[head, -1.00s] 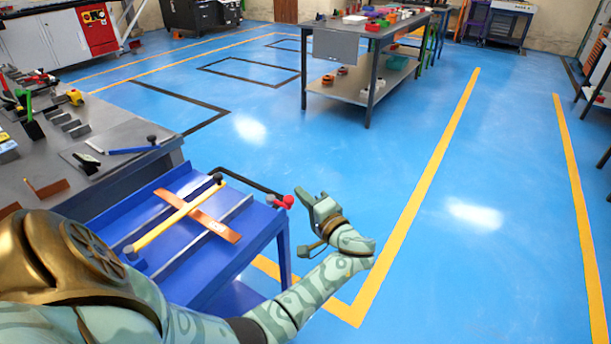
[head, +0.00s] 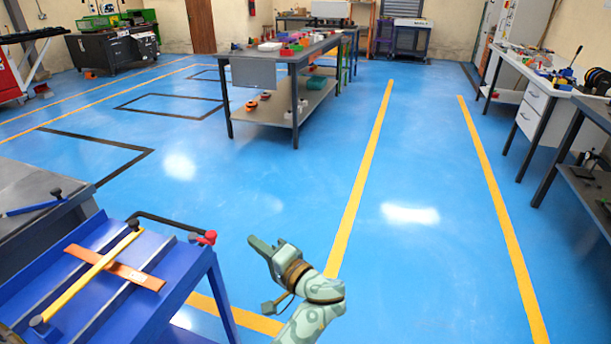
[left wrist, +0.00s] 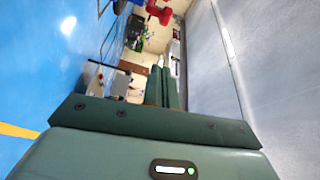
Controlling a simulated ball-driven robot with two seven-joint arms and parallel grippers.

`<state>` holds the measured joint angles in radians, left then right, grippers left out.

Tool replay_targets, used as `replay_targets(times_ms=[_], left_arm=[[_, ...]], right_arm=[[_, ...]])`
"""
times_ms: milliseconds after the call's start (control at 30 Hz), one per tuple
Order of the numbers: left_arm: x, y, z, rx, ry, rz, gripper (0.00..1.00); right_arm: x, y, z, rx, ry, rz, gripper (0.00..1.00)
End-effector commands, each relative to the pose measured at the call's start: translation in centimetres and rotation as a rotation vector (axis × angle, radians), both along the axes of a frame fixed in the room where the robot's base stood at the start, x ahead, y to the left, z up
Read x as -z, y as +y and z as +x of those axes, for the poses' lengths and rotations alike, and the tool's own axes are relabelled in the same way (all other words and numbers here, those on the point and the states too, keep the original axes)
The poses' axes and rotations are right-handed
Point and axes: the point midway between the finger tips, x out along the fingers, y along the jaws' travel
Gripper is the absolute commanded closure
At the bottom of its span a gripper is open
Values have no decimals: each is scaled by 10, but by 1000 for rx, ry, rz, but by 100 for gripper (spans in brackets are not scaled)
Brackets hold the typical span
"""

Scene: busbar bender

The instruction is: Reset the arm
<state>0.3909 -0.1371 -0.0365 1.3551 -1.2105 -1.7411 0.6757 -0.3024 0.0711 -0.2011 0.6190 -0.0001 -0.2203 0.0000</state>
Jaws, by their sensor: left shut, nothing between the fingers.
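My left gripper (head: 256,243) is in the head view, low and near the middle, over the blue floor. Its green fingers point up and to the left. In the left wrist view the two fingers (left wrist: 163,88) lie close together with nothing between them. The gripper appears to the right of the blue bender table (head: 190,287), apart from it in the picture. On that table a yellow lever (head: 88,277) crosses a copper bar (head: 138,274). My right gripper is in neither view.
A red knob (head: 208,238) sits at the bender table's corner, nearest the gripper. A grey workbench (head: 30,190) stands at the left. A table with parts (head: 295,55) is farther back, with benches at the right. Blue floor between them is clear.

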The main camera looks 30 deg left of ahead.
Motion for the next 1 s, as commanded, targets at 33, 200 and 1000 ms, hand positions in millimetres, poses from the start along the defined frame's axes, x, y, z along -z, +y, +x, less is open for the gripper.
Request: replay_targets(times_ms=[33,200,1000], left_arm=[[0,-1,0,0,0,0,100],[1,-1,1,7,17,-1,100],[413,-144,-297,482,349,-1473,100]], right_arm=[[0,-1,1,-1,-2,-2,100],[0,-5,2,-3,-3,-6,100],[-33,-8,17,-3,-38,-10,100]])
